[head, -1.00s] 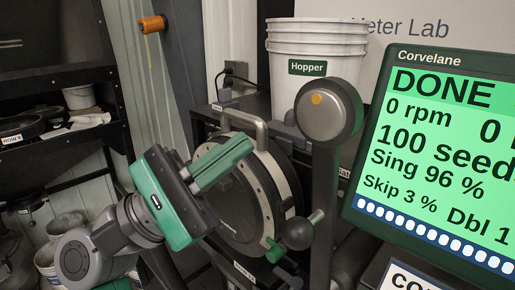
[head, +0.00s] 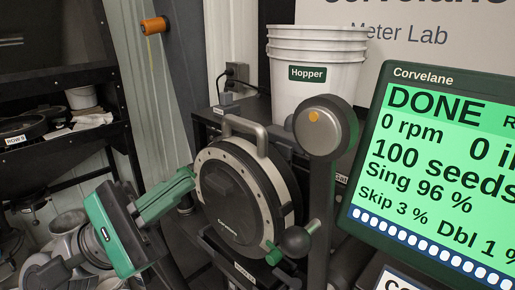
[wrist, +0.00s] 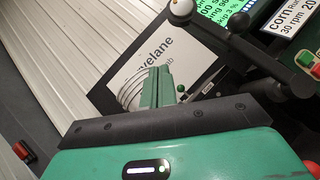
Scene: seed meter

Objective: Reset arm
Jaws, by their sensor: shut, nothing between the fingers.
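My gripper (head: 190,176) is in the left half of the head view, left of the round seed meter (head: 238,200). Its green fingers are together with nothing between them, and they point up and right toward the meter's left rim. Whether they touch the rim cannot be told. In the wrist view the shut fingers (wrist: 158,86) stand in front of a white sign and part of the white bucket.
The white Hopper bucket (head: 316,62) stands behind the meter. A dark knob on a post (head: 318,127) and the green screen (head: 440,165), reading DONE, are to the right. A black shelf (head: 50,148) with containers is at the left.

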